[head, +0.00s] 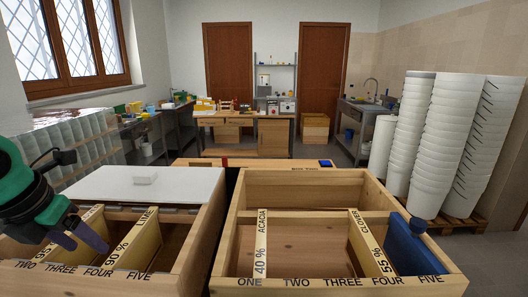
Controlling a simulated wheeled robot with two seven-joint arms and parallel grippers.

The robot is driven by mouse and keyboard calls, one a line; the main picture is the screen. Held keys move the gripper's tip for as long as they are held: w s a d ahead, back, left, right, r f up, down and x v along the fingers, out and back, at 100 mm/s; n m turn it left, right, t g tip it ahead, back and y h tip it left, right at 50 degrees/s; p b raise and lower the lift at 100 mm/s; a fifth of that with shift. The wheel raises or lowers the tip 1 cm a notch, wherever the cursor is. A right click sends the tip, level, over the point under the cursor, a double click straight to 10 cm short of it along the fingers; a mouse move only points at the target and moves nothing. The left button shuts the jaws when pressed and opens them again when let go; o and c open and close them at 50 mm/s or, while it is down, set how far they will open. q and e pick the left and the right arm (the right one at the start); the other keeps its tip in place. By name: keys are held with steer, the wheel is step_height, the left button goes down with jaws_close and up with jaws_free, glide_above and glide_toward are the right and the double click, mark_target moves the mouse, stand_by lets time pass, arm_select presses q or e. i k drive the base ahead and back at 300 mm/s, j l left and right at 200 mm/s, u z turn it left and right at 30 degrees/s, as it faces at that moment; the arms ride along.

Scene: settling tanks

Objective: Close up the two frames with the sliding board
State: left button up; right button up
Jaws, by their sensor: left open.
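The right wooden box (300,285) has slot words ONE to FIVE along its front edge. The frame marked ACACIA 40 % (261,245) stands between ONE and TWO. The frame marked CLOVER 55 % (372,248) stands near FOUR, well apart from it. A blue board with a round knob (412,248), apparently the sliding board, stands right of the clover frame near FIVE. My left gripper (89,247) is open over the left wooden box (190,260), by the frame marked LIME 90 % (136,240) and a partly hidden frame marked 95 (45,252). My right gripper is not in view.
A bench (240,170) stands behind the boxes. Stacked white buckets (430,130) stand on a pallet at the right. Open floor lies between bench and buckets.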

mark_target(410, 256)
steer(key=k, duration=1.2)
